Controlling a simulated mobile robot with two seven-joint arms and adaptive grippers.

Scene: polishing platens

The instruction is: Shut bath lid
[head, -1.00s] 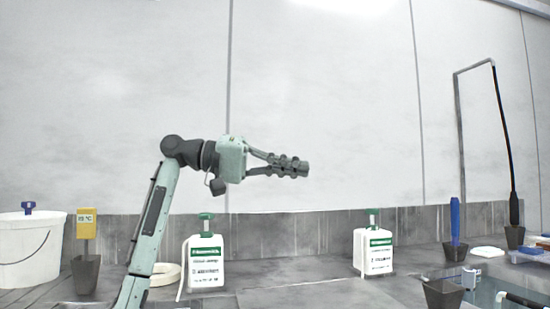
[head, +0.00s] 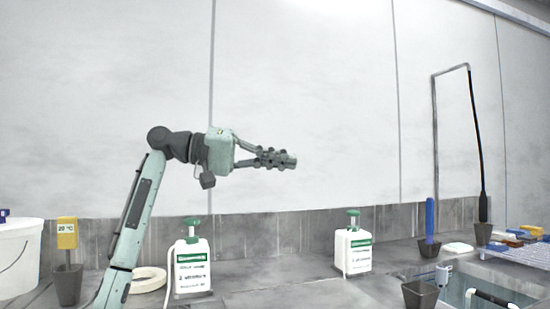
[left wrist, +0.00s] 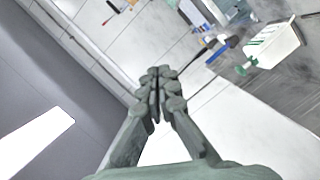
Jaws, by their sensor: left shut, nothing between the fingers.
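My left gripper (head: 284,159) is raised in front of the pale wall, above the counter, pointing right. Its fingers are shut with nothing between them; the left wrist view (left wrist: 158,74) also shows them closed together. A sunken glassy basin (head: 500,283) with a dark-handled bar is partly in view at the lower right of the head view, cut off by the frame's edge. It may be the bath; I cannot make out a lid. The left gripper is well to the left of it and higher. My right gripper is not in view.
Two white bottles with green caps, the left (head: 192,268) and the right (head: 353,250), stand on the counter. The air around the gripper is clear.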

